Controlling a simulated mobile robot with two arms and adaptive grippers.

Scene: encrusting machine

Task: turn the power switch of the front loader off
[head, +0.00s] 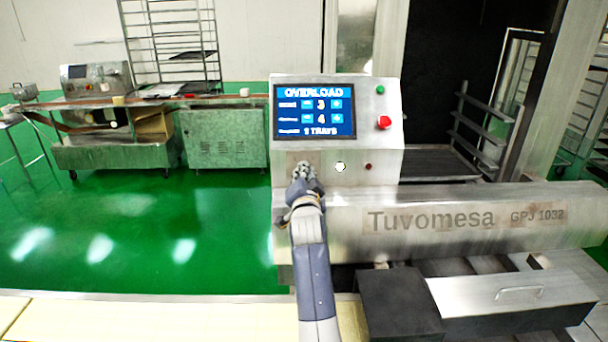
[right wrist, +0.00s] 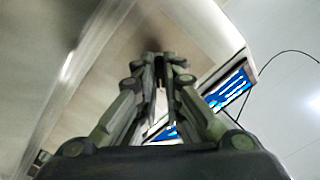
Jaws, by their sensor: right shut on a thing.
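The front loader's control panel (head: 285,150) is a grey metal box on a long housing marked Tuvomesa. My right gripper (head: 303,168) reaches up to the lower left of the panel face, and its fingers cover the spot where it is working. In the right wrist view, the right gripper (right wrist: 161,62) has its fingers close together against the panel, shut on a small part between the tips. This appears to be the power switch, mostly hidden by the fingers, so its position cannot be read. My left gripper is not in view.
A metal bench machine (head: 115,154) stands behind, across open green floor.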

